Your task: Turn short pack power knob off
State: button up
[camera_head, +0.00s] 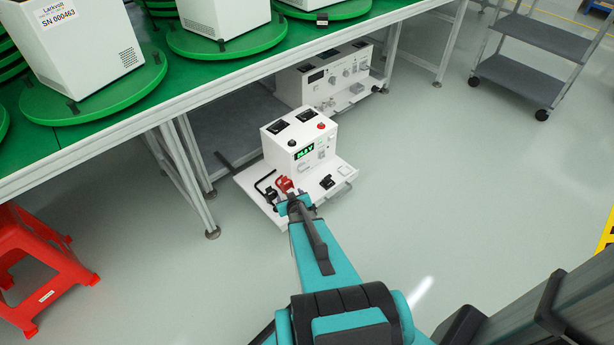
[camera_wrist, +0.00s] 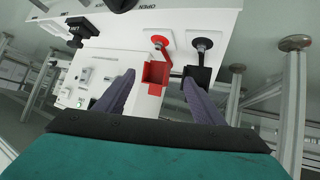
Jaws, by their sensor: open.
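The short pack is a white box (camera_head: 293,142) with a lit green display (camera_head: 304,152), standing on a white tray (camera_head: 342,166) below the green table. Its front carries small controls; I cannot tell which is the power knob. A small pale control (camera_wrist: 82,74) shows on the white face in the wrist view. My gripper (camera_wrist: 158,92) is open and empty, its fingers apart in front of the pack. A red lever clip (camera_wrist: 156,72) shows between the fingers, and a black one (camera_wrist: 201,62) lies beyond the right finger. My arm hides part of the tray in the head view.
A second white instrument (camera_head: 330,77) stands farther back under the table. Table legs (camera_head: 185,165) stand left of the pack. A red stool (camera_head: 40,262) is at the left, and a grey cart (camera_head: 525,75) at the back right. Floor right of the pack is clear.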

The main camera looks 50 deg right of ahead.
jog(key=d+t+b, duration=0.5)
jog(key=d+b, duration=0.1)
jog(key=d, duration=0.4)
jog(key=n+t+y+b, duration=0.4)
jog(key=y+b, duration=0.1)
jog(key=b, duration=0.2)
send_near(306, 169)
jog(key=s, duration=0.5)
jog(key=shift+w+a, duration=0.25)
jog(key=shift+a, duration=0.15)
jog(key=shift+w, duration=0.1)
jog(key=w+b, duration=0.1)
jog(key=w, duration=0.3)
jog(key=w+b, duration=0.1)
jog(key=w, duration=0.3)
jog(key=w+d+b, duration=0.1)
jog(key=w, duration=0.3)
jog(key=shift+w+f+b, duration=0.15)
jog(key=shift+w+b, duration=0.25)
jog(key=shift+w, duration=0.4)
jog(key=shift+c, duration=0.3)
